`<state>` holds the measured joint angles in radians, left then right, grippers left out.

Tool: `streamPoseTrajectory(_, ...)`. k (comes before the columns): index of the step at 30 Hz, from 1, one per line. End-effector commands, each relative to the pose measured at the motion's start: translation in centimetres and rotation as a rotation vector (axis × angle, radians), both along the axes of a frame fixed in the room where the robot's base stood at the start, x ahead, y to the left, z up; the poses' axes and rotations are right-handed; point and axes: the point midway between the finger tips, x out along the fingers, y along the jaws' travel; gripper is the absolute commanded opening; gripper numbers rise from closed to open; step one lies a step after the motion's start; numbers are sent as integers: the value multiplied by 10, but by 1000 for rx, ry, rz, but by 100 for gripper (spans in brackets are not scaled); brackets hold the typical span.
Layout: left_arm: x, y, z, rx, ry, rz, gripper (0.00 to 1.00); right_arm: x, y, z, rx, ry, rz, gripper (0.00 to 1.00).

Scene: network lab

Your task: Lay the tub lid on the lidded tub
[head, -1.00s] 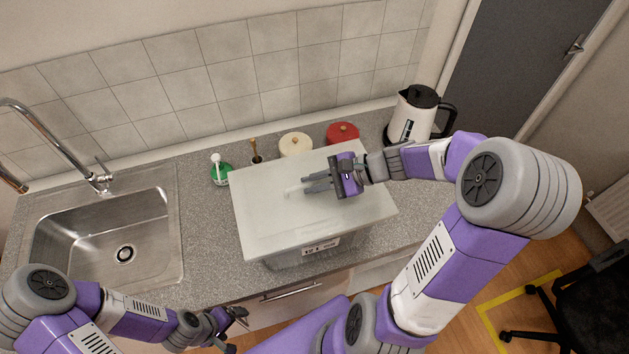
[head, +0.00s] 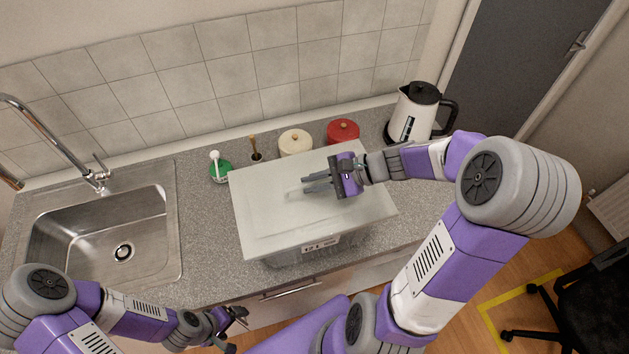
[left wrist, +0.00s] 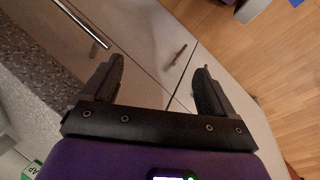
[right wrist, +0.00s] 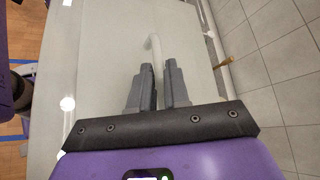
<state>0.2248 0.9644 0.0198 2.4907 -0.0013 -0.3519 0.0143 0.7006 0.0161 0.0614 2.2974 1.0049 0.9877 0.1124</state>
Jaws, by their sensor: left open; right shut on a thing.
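The tub lid (head: 262,215) is a pale, translucent rectangular sheet with a raised handle in its middle. It lies over the top of the lidded tub (head: 290,257), a clear box with a white label on its front, on the counter. Whether the lid is fully seated on the rim cannot be told. My right gripper (head: 318,183) is shut on the lid's handle; the right wrist view shows its fingers (right wrist: 158,85) closed on the pale handle bar. My left gripper (head: 238,330) is open and empty in front of the counter; its spread fingers (left wrist: 160,85) show in the left wrist view.
A sink (head: 110,240) with a tap is at the left. Counter is bare between sink and tub.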

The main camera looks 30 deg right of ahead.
Motion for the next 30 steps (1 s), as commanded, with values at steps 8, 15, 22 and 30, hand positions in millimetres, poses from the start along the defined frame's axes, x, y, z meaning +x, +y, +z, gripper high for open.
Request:
streamPoseTrajectory(8,0,0,0,0,0,0,88,0,0,-1,-2,1,0,46)
streamPoseTrajectory(15,0,0,0,0,0,0,88,-2,-3,0,-3,2,-2,46)
streamPoseTrajectory(22,0,0,2,0,0,0,88,-17,-27,17,-5,-1,-5,46)
streamPoseTrajectory(30,0,0,4,0,0,0,88,-35,-52,35,-2,-2,-3,46)
